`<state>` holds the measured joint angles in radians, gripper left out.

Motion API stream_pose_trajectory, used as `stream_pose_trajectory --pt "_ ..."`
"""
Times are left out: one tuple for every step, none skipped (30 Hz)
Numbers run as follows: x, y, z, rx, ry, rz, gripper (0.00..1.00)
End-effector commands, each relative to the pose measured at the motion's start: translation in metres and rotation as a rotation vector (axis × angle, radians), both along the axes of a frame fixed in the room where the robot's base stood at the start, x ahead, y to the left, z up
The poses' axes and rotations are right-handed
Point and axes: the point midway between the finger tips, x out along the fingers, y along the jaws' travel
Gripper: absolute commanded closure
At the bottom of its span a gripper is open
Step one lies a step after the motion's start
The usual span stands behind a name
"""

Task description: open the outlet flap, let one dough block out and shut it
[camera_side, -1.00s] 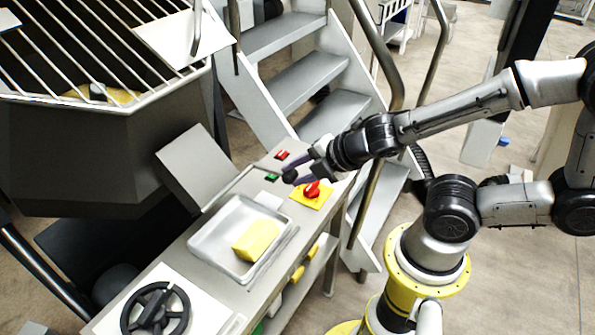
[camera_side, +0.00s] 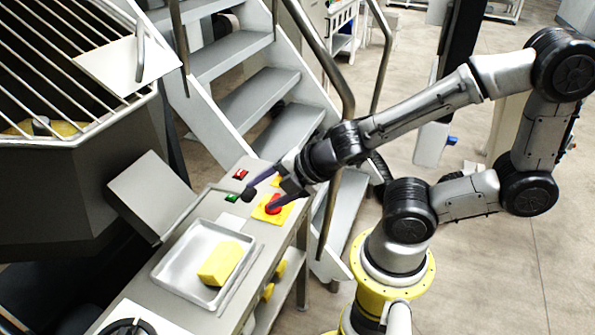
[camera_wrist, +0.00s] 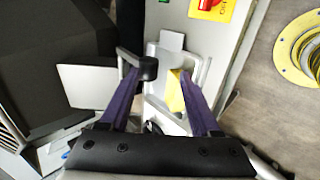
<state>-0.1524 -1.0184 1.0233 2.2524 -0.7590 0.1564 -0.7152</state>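A grey square panel, which looks like the outlet flap (camera_side: 152,195), slants beside the dark hopper (camera_side: 75,185). A thin bar runs from its lower edge to a black knob (camera_side: 248,194); the knob also shows in the wrist view (camera_wrist: 146,68). My gripper (camera_side: 266,190) is at the knob with its purple fingers apart. In the wrist view my gripper (camera_wrist: 157,75) has the knob close to the left fingertip; contact is unclear. A yellow dough block (camera_side: 221,263) lies in a shallow metal tray (camera_side: 178,272). The outlet behind the flap is hidden.
A red button (camera_side: 240,174), a green button (camera_side: 232,198) and a red knob on a yellow plate (camera_side: 273,204) sit close to my gripper. A black handwheel (camera_side: 128,327) is at the bench's near end. White stairs with rails (camera_side: 262,105) stand behind.

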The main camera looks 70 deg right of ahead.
Motion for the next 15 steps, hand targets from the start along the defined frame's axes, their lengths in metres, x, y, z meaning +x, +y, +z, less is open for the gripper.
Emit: stream_pose_trajectory --pt "-0.003 0.0 0.005 0.0 -0.002 0.001 0.36" --pt "-0.005 0.0 0.007 0.0 -0.002 0.001 0.36" --pt "-0.008 0.001 0.011 0.0 -0.004 0.001 0.36" --pt "-0.01 0.001 0.013 0.0 -0.004 0.003 0.36" --pt "-0.012 0.001 0.015 0.0 -0.005 0.003 0.36" --pt "-0.014 0.001 0.017 0.001 -0.005 0.002 0.36" --pt "-0.016 0.001 0.019 0.001 -0.004 0.002 0.36" --pt "-0.018 0.001 0.021 0.001 -0.005 0.001 0.36" --pt "-0.021 0.001 0.025 0.0 -0.007 0.003 0.36" --pt "-0.023 0.001 0.028 0.001 -0.008 0.004 0.36" --pt "-0.025 0.001 0.03 0.001 -0.008 0.004 0.36" --pt "-0.028 0.001 0.032 0.001 -0.007 0.002 0.36" --pt "-0.03 0.001 0.035 0.001 -0.008 0.004 0.36" --pt "-0.032 0.001 0.036 0.001 -0.008 0.004 0.36" --pt "-0.035 0.001 0.039 0.001 -0.008 0.003 0.36"
